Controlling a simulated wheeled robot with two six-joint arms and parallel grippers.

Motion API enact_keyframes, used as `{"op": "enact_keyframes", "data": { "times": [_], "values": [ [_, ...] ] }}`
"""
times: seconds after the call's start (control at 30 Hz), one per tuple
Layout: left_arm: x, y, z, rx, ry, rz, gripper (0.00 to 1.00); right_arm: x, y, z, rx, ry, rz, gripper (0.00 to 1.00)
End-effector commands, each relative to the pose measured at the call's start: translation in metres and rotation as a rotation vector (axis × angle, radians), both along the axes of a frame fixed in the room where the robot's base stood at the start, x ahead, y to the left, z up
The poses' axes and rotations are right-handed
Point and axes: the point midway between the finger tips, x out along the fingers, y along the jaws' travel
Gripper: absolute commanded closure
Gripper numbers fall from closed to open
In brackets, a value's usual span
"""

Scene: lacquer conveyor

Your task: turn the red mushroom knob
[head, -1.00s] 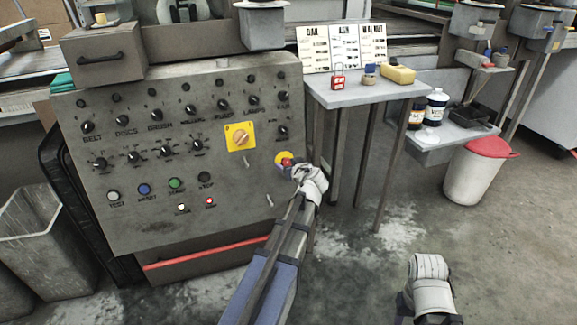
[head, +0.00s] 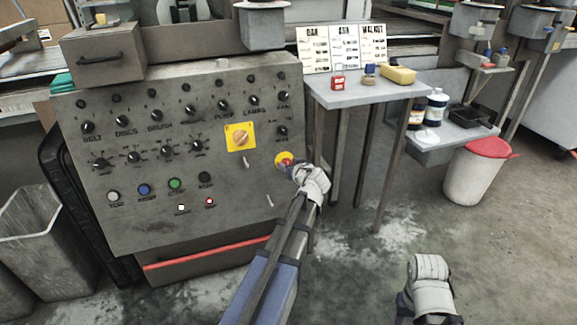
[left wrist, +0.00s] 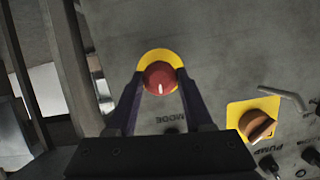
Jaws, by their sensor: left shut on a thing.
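The red mushroom knob (head: 284,160) sits on a yellow round plate at the right side of the grey control panel (head: 130,222). In the left wrist view the red knob (left wrist: 159,77) shows a short white mark pointing toward the gripper. My left gripper (head: 294,168) is at the knob, with one finger on each side of it. In the left wrist view its dark fingertips (left wrist: 160,84) are shut on the knob. My right arm's white wrist part shows at the lower right of the head view, away from the panel; its fingers cannot be made out.
A yellow plate with an orange rotary switch (head: 240,138) is left of the knob. Small black dials and coloured buttons cover the panel. A side table (head: 350,95) holds a red padlock (head: 338,82) and cards. A white bin (head: 472,178) stands right; the floor between is open.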

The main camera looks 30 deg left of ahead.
Motion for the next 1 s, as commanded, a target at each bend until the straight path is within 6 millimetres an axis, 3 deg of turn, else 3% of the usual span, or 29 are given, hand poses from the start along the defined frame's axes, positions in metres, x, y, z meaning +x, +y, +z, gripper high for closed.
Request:
{"op": "enact_keyframes", "data": {
  "times": [0.6, 1.0],
  "values": [
    [0.0013, -0.0012, -0.0015, 0.267, 0.315, -0.074, 1.00, 0.0000, 0.0000, -0.0071, 0.000, 0.000, -0.002, 0.50],
    [0.0012, -0.0017, -0.0010, 0.331, 0.389, -0.093, 1.00, 0.0000, 0.0000, -0.0091, 0.000, 0.000, -0.002, 0.50]
  ]
}}
